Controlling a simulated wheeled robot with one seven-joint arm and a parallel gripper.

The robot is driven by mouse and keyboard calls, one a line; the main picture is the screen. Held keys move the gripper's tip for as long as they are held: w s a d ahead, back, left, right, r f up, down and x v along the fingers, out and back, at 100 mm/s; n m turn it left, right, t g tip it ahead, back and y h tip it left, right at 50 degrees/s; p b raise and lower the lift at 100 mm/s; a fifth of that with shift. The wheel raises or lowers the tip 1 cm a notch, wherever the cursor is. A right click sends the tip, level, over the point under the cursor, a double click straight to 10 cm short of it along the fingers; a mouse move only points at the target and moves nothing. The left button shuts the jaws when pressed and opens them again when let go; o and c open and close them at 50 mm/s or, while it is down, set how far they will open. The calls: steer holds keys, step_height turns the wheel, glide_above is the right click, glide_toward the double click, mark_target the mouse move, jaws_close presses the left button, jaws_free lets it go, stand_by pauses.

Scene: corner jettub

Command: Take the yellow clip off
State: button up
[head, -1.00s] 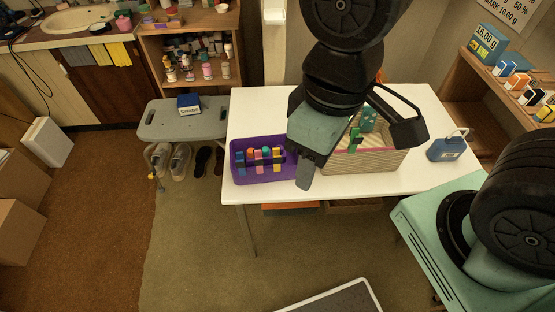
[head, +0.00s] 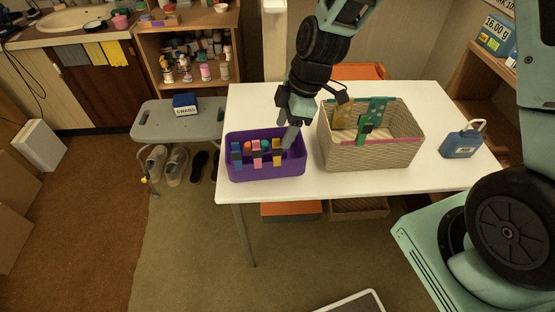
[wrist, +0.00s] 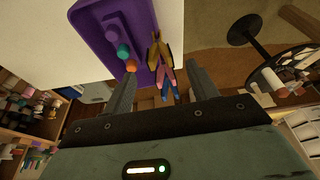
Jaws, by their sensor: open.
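A yellow clip (head: 277,151) sits on the front rim of the purple bin (head: 238,173), at the right end of a row with a pink clip (head: 256,152) and a blue clip (head: 236,154). In the wrist view the yellow clip (wrist: 156,50) is the farthest of the row, between and beyond my fingertips. My gripper (head: 290,120) is open and empty, at the right end of the purple bin and apart from the yellow clip. The wrist view shows both fingers of my gripper (wrist: 158,78) spread.
A beige basket (head: 370,158) stands to the right on the white table (head: 270,193), with a green clip (head: 365,131) on its front rim and green and yellow items inside. A blue padlock-shaped object (head: 461,143) is farther right. Round coloured items lie in the purple bin.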

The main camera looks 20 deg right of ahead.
steer(key=shift+b+x, duration=2.35)
steer(key=shift+x, duration=1.15)
steer(key=c, duration=1.1)
steer(key=shift+c, duration=0.2)
steer(key=shift+r, duration=0.1)
step_height(320, 180, up, 7)
steer(key=p, duration=0.5)
